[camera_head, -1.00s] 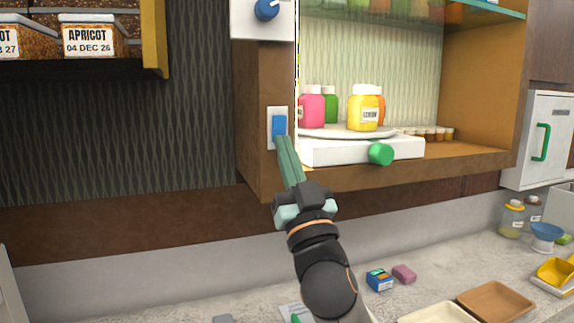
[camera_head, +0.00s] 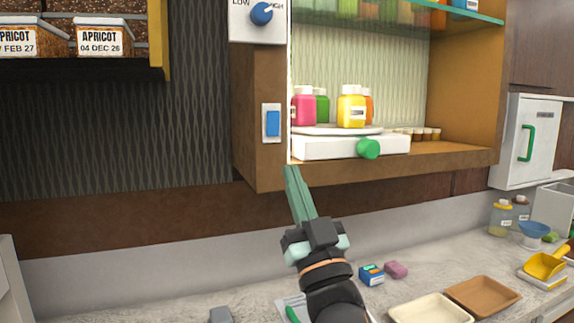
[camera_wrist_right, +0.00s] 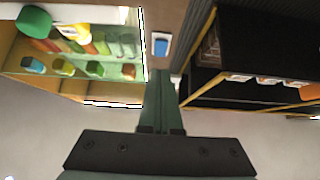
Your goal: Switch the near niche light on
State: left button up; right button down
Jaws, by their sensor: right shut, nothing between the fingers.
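The light switch is a blue rocker (camera_head: 272,123) on a white plate on the wooden side post of the niche. It also shows in the right wrist view (camera_wrist_right: 160,46), just beyond my fingertips. My right gripper (camera_head: 292,168) is shut and empty, below and slightly right of the switch, apart from it in the head view. Its green fingers also show in the right wrist view (camera_wrist_right: 160,75). The niche (camera_head: 465,90) looks bright inside, with a thin white line along its left edge. I cannot tell which way the rocker is tipped. My left gripper is not in view.
A white panel with a blue knob (camera_head: 262,14) is above the switch. In the niche, colored jars (camera_head: 351,107) stand on a white base with a green knob (camera_head: 368,149). A dark shelf (camera_head: 70,70) is at left. The counter below holds trays (camera_head: 482,296) and small boxes.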

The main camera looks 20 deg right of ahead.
jog(key=shift+w+f+b+v, duration=0.15)
jog(key=shift+b+v, duration=0.1)
jog(key=shift+v, duration=0.85)
jog(key=shift+w+f+b+v, duration=0.15)
jog(key=shift+b+v, duration=0.1)
jog(key=shift+v, duration=0.85)
jog(key=s+d+f+g+h, duration=0.15)
jog(key=f+g, duration=0.45)
jog(key=f, duration=1)
jog(key=s+d+f+g+h, duration=0.1)
jog(key=s+d+f+g, duration=0.35)
jog(key=f, duration=1.15)
jog(key=s+a+f+n+g+y, duration=0.2)
jog(key=s+f+g, duration=1)
jog(key=s+f, duration=0.65)
jog(key=w+a+f+t+y+p, duration=0.2)
jog(key=w+a+f+t+p, duration=0.1)
jog(key=a+f+t+p, duration=0.1)
jog(key=shift+w+f+t, duration=0.4)
jog(key=shift+f+t, duration=0.25)
jog(key=shift+f, duration=0.65)
